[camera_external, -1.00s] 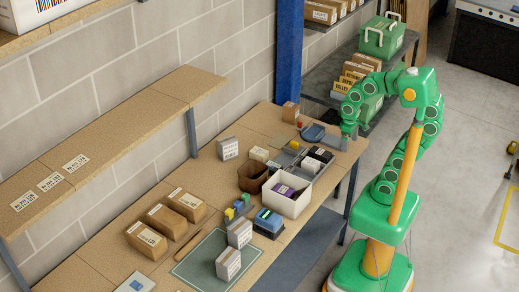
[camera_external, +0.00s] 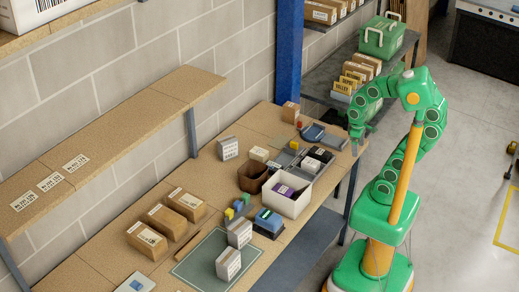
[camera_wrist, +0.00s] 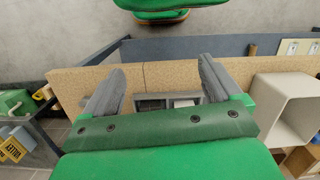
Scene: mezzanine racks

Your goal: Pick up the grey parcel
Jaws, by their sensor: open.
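Several parcels stand on the wooden workbench (camera_external: 105,264). Three look grey: one at the back near the wall (camera_external: 228,148), one near the front edge (camera_external: 239,233), and one on the green-grey mat (camera_external: 228,264). I cannot tell which one the task means. My gripper (camera_external: 356,146) hangs near the far right end of the bench, well away from all three. In the wrist view my gripper (camera_wrist: 160,72) has its two fingers spread, with nothing held between them. No grey parcel is clearly visible in that view.
A white bin (camera_external: 285,202) and a brown bin (camera_external: 252,178) stand mid-bench. The white bin also shows at right in the wrist view (camera_wrist: 283,103). Brown boxes (camera_external: 186,204) stand to the left. A wooden shelf (camera_external: 120,132) overhangs the back. A blue post (camera_external: 289,55) rises behind.

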